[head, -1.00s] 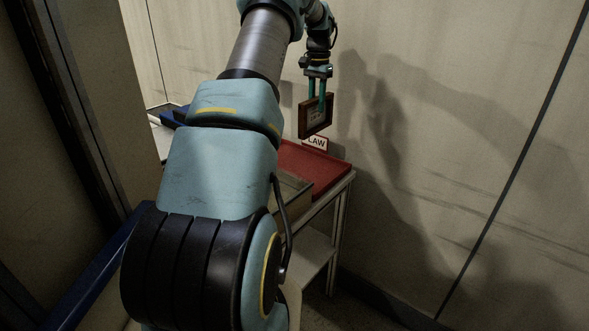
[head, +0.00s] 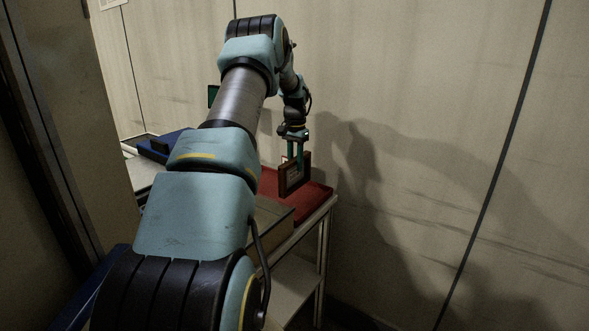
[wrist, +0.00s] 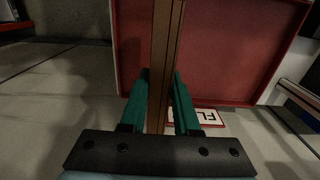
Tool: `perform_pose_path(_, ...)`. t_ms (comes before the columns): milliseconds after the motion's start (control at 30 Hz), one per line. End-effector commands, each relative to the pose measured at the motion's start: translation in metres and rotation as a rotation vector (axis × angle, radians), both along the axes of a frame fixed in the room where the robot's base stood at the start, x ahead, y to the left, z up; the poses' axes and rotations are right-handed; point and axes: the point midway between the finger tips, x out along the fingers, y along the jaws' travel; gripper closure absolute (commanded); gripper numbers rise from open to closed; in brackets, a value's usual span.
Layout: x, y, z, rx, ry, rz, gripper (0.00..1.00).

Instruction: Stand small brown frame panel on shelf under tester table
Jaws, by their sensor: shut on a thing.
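My gripper (head: 295,153) is shut on the small brown frame panel (head: 288,179) and holds it upright by its top edge. In the head view the panel is in front of the red tray on the table top; I cannot tell if it touches the tray. In the wrist view my gripper's green fingers (wrist: 161,100) clamp the panel (wrist: 165,45) from both sides, and the panel shows edge-on. The tester table (head: 323,212) has a pale lower shelf (head: 290,285), partly hidden by my arm.
A white label with red edging (wrist: 195,117) lies by the tray. A dark blue object (head: 160,146) sits at the back left. A wall stands close behind and right.

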Motion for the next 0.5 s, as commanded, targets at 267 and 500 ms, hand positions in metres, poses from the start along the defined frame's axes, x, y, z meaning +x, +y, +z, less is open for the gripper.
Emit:
perform_pose_path(267,0.0,0.0,-0.026,-0.001,0.001,0.0,1.0)
perform_pose_path(500,0.0,0.0,-0.028,0.0,0.001,0.0,1.0)
